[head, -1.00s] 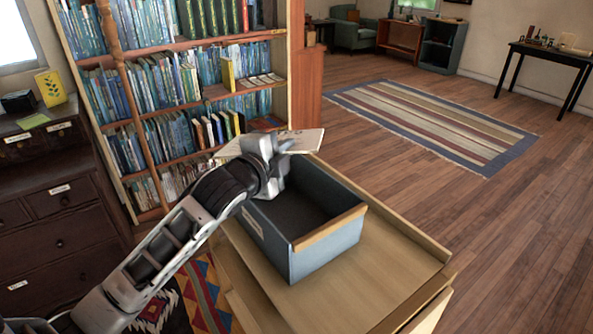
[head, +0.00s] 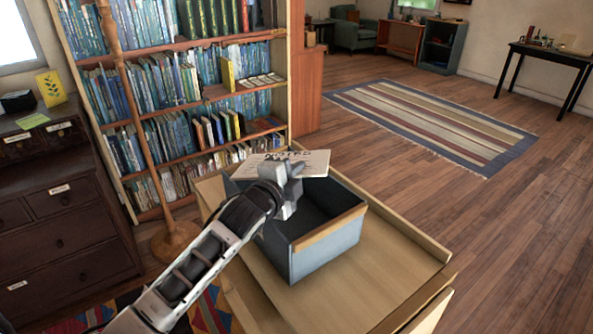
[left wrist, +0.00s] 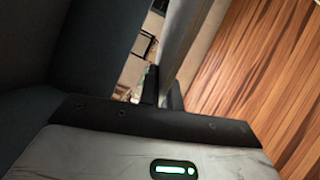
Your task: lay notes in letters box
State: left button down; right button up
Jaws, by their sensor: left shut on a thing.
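The letters box (head: 330,248) is an open blue-grey box with a wooden front rim, standing on a light wooden table. My left gripper (head: 290,180) is at the box's back left and is shut on the notes (head: 300,163), a flat cream sheet or pad with dark lettering. The notes are held roughly level above the box's back part. In the left wrist view the notes (left wrist: 182,45) show edge-on between the two fingers (left wrist: 162,90). The gripper hides part of the box's left wall and inside. My right gripper is not in view.
The table (head: 385,265) has bare room around the box and a raised right edge. A bookcase (head: 185,100) stands behind at the left. A wooden pole on a round base (head: 175,240) and a dark drawer chest (head: 65,195) stand at the left.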

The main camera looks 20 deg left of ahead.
pick_arm(q)
jog(key=shift+f, duration=0.45)
jog(key=c, duration=1.6)
grip_release()
jog(key=shift+r, duration=0.85)
jog(key=s+r, duration=0.1)
jog(key=s, duration=1.1)
jog(key=shift+a, duration=0.4)
